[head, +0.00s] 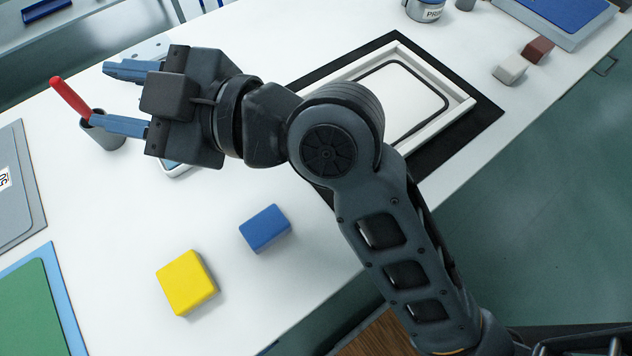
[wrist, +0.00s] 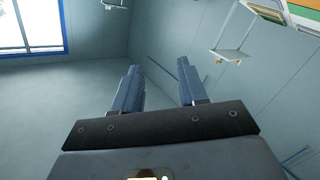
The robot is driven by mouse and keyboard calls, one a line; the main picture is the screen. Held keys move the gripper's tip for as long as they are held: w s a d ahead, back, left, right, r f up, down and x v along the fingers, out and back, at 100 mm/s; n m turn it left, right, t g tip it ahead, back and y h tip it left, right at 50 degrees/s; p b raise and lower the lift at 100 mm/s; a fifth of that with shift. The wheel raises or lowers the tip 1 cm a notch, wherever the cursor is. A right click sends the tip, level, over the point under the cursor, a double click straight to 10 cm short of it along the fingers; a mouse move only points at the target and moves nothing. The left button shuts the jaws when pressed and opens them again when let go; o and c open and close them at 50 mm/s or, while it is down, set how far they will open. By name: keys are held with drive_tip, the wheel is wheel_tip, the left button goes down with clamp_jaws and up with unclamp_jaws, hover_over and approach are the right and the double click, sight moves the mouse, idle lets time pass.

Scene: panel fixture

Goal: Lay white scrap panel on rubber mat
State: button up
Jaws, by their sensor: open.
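In the head view a white panel with a dark rounded outline (head: 408,95) lies inside a raised white frame (head: 462,104). The frame sits on a black mat (head: 480,122), and my arm hides their left and near parts. Another pale, grey-edged flat piece (head: 174,170) shows in part under my gripper; most of it is hidden. I cannot tell which one is the scrap panel. My gripper (head: 97,95) is open and empty at the upper left, its blue fingers pointing left. The wrist view shows the open fingers (wrist: 158,70) with nothing between them.
A grey cup (head: 103,134) with a red-handled tool (head: 70,100) stands by the lower finger. Yellow (head: 187,284) and blue (head: 265,229) blocks lie nearer. Grey (head: 12,190) and green (head: 30,310) panels lie left. White (head: 510,69) and maroon (head: 538,49) blocks lie right.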

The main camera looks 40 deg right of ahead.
drive_tip(key=s+d+f+m+t+h, duration=0.2)
drive_tip(key=s+d+f+m+h, duration=0.6)
drive_tip(key=s+d+f+m, duration=0.45)
drive_tip(key=s+d+h, duration=0.1)
drive_tip(key=s+d, duration=0.3)
drive_tip(key=s, duration=0.5)
drive_tip(key=s+d+h, duration=0.1)
drive_tip(key=s+d, duration=0.3)
drive_tip(key=s, duration=0.5)
drive_tip(key=shift+s+d+g+h, duration=0.2)
drive_tip(key=shift+g+h, duration=0.1)
drive_tip(key=shift+g, duration=0.1)
drive_tip(key=shift+a+f, duration=0.1)
drive_tip(key=shift+f, duration=0.05)
